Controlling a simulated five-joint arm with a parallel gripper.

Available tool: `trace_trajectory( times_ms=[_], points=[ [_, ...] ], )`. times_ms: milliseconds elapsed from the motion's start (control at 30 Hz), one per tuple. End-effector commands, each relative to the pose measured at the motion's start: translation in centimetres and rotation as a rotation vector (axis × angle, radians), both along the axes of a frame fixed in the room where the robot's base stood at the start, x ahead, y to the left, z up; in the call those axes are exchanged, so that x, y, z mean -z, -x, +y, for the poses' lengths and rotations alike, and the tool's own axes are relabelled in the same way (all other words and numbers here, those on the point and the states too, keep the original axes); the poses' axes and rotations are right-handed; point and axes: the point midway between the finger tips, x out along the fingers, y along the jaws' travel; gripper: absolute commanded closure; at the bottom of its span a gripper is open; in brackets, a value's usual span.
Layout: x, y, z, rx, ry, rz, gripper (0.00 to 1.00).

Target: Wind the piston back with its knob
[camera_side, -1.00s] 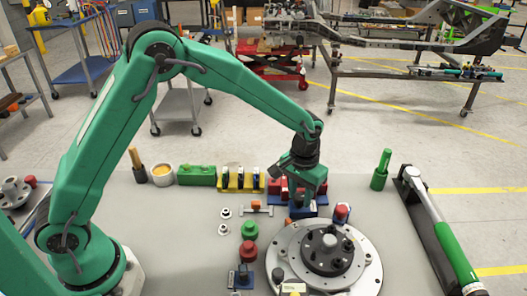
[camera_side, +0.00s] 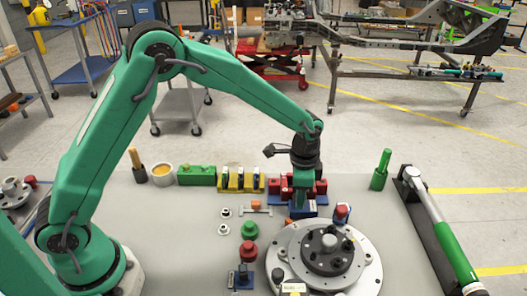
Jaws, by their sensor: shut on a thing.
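My gripper (camera_side: 303,190) points straight down at the red and blue fixture (camera_side: 320,187) behind the round plate. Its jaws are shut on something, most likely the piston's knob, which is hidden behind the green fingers. The fixture has red blocks on both sides of the fingers and a blue base (camera_side: 310,211) below. I cannot make out the piston itself or how far it sits in or out.
A round metal chassis plate (camera_side: 365,275) with a dark hub stands in front of the fixture. Yellow holders (camera_side: 233,187) and a green block (camera_side: 197,176) stand to the left. A green-handled tool (camera_side: 380,170) and a long lever (camera_side: 440,225) stand to the right.

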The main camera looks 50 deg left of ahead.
Motion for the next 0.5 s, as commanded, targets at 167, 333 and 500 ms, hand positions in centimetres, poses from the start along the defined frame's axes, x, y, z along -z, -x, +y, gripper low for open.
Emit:
trace_trajectory(
  times_ms=[167, 333, 500],
  points=[
    [-0.14, 0.00, 0.00, 0.110, 0.000, 0.000, 0.91],
    [-0.15, 0.00, 0.00, 0.172, 0.000, 0.000, 0.91],
    [-0.15, 0.00, 0.00, 0.197, 0.000, 0.000, 0.91]
  ],
)
